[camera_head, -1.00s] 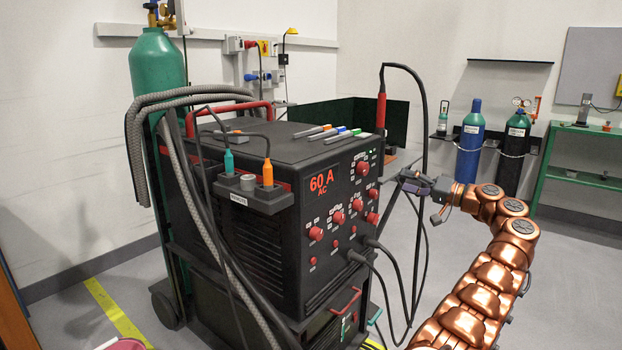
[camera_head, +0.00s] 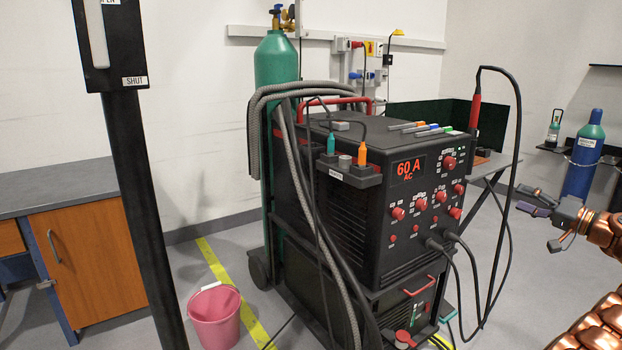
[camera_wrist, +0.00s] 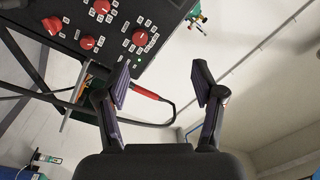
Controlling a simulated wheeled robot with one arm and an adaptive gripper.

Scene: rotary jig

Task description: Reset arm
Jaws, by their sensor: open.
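My copper arm shows at the right edge of the head view, with my gripper (camera_head: 535,202) out to the right of the black welding machine (camera_head: 385,185). The gripper is open and empty, with its two fingers apart in the wrist view (camera_wrist: 162,88). The machine's front carries red knobs and a red "60 A AC" display (camera_head: 408,168). In the wrist view the knob panel (camera_wrist: 105,38) lies at the upper left, apart from the fingers. A red-handled torch (camera_head: 475,112) stands upright behind the machine's right side, and its handle shows beyond the left finger in the wrist view (camera_wrist: 146,90).
A black post (camera_head: 135,200) with a "SHUT" label stands at the left, close to the camera. A pink bucket (camera_head: 214,318) sits on the floor beside the machine. Cables hang at the machine's front right. A blue gas cylinder (camera_head: 583,155) stands at the right.

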